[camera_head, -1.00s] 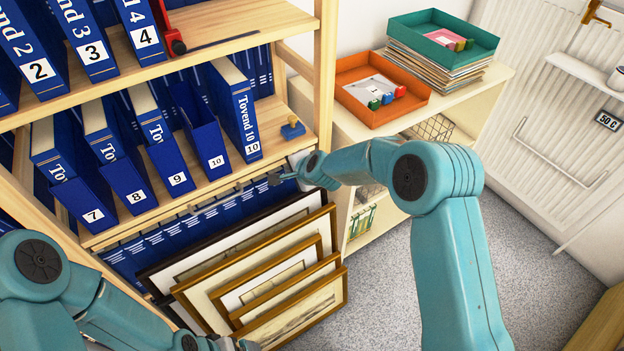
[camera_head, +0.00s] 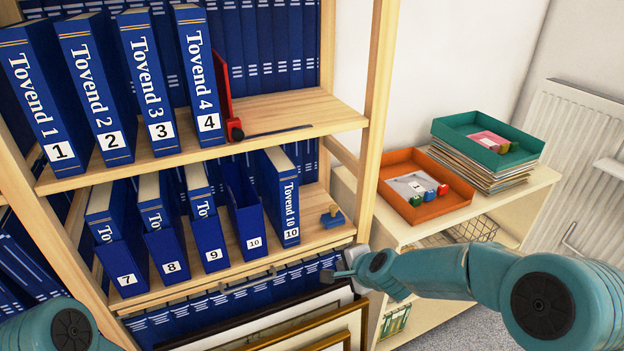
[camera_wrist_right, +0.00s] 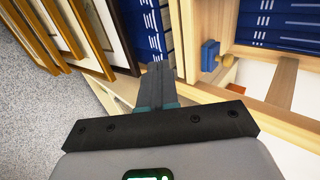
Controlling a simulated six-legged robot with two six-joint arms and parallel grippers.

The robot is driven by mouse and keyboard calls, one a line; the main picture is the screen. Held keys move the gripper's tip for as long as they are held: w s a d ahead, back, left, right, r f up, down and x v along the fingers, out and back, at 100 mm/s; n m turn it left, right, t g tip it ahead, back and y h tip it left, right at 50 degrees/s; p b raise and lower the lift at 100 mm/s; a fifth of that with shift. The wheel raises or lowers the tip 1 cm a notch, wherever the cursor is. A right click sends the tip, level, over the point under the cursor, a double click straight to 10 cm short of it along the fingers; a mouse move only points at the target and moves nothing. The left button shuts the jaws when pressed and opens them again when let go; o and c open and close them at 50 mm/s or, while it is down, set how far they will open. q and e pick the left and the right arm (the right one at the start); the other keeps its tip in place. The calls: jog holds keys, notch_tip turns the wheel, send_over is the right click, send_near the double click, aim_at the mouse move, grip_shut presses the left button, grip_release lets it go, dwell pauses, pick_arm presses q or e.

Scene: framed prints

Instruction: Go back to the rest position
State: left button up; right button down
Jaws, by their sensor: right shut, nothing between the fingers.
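My right gripper (camera_head: 338,268) shows in the head view at the front edge of the lower shelf (camera_head: 230,262), below the stamp. In the right wrist view its fingers (camera_wrist_right: 157,84) are together, with nothing between them. I cannot tell whether it touches the shelf. My right arm (camera_head: 430,272) reaches in from the right. Of my left arm (camera_head: 70,330), only a teal part shows at the bottom left; its gripper is out of view.
Blue numbered binders (camera_head: 150,85) fill the wooden shelves. A blue stamp (camera_head: 332,217) stands near the upright. Framed prints (camera_head: 300,330) lean below. An orange tray (camera_head: 425,185) and a green tray (camera_head: 487,135) sit on the low cabinet at right.

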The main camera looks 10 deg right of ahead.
jog(key=s+d+f+n+g+p, duration=0.15)
jog(key=s+f+g+p, duration=0.25)
jog(key=s+f, duration=0.85)
jog(key=s+a+f+n+g, duration=0.1)
jog(key=s+n, duration=0.4)
jog(key=s, duration=0.5)
jog(key=s+a+f+n+g+y, duration=0.1)
jog(key=s+f+n+g, duration=0.2)
jog(key=s+n, duration=0.3)
jog(key=s+f, duration=0.1)
jog(key=s, duration=0.3)
jog(key=shift+a+f+p, duration=0.15)
jog(key=shift+a+p, duration=0.25)
jog(key=shift+s, duration=0.1)
